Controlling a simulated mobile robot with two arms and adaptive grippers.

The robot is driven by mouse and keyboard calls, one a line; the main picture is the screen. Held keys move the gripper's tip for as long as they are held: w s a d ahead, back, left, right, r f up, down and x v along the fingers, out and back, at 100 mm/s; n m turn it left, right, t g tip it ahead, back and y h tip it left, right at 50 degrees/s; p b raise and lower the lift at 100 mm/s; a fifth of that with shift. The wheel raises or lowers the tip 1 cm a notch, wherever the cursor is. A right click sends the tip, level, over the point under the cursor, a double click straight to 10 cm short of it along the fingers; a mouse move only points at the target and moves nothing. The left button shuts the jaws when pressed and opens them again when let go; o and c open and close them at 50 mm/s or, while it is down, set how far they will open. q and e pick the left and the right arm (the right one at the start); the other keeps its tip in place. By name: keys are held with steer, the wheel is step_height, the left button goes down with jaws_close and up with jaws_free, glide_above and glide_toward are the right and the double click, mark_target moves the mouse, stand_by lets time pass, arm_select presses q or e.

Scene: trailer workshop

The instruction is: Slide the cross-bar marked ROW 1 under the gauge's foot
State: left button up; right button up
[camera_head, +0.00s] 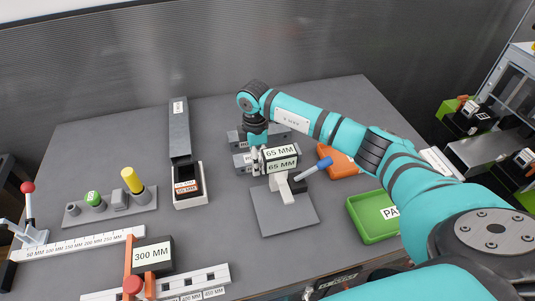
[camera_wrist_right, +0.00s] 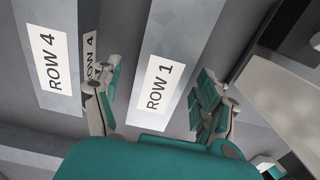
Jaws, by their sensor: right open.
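In the right wrist view the grey cross-bar marked ROW 1 (camera_wrist_right: 163,75) lies between the two spread fingers of my right gripper (camera_wrist_right: 157,103). Neither finger visibly grips it. In the head view the right gripper (camera_head: 256,157) points down over grey bars, just behind the gauge. The gauge, with two 65 MM labels (camera_head: 281,158), has a blue handle (camera_head: 320,165) and stands on a grey plate (camera_head: 270,215). The arm and gauge hide much of the bars, and I cannot tell which one there is ROW 1. My left gripper is out of view.
Another bar marked ROW 4 (camera_wrist_right: 52,55) lies beside ROW 1. A green tray (camera_head: 372,232) and an orange object (camera_head: 338,160) are to the right. A black 300 MM block (camera_head: 152,254) sits on a scale at front left.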

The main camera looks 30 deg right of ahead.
steer(key=shift+c, duration=0.4)
steer(key=c, duration=1.3)
